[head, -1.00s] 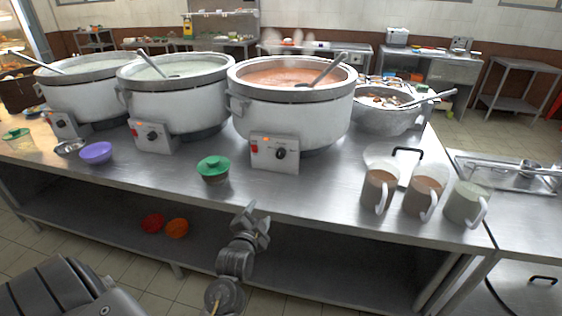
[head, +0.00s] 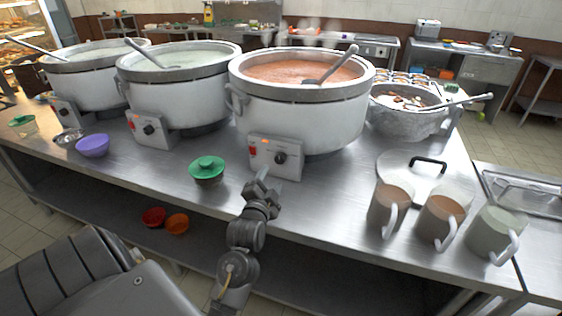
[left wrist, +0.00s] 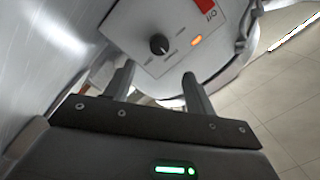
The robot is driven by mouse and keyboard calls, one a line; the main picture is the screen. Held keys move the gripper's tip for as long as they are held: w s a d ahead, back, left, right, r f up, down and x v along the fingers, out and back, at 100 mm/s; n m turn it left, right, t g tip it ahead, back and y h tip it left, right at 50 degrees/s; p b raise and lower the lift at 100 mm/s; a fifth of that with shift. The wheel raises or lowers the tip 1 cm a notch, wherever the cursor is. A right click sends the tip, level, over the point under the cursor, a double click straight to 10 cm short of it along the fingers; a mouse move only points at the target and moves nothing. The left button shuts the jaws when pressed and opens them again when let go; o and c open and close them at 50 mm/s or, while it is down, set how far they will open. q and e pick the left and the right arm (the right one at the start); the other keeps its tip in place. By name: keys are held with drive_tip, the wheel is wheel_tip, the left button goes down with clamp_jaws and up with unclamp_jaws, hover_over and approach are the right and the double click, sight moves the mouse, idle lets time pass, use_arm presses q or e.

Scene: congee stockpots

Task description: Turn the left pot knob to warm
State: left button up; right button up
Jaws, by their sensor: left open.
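Three large grey pots stand in a row: the left pot (head: 90,78), the middle pot (head: 185,95) and the right pot (head: 310,120). Each has a white front control box with a dark knob: left knob (head: 69,112), middle knob (head: 148,129), right knob (head: 281,158). My left gripper (head: 265,182) is open and empty, just in front of the right pot's box and far from the left pot. In the left wrist view, a knob (left wrist: 159,44), red switch and lit orange lamp show beyond the open fingers (left wrist: 159,77), apart from them. My right gripper is out of view.
Several mugs (head: 440,217) and a round lid (head: 400,168) are at the right. A bowl with a ladle (head: 410,112) stands beside the right pot.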

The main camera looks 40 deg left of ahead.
sight(280, 161)
use_arm(q)
drive_tip(key=x, duration=0.9)
drive_tip(key=shift+w+a+f+p, duration=0.1)
drive_tip(key=shift+w+p, duration=0.25)
drive_tip(key=c, duration=1)
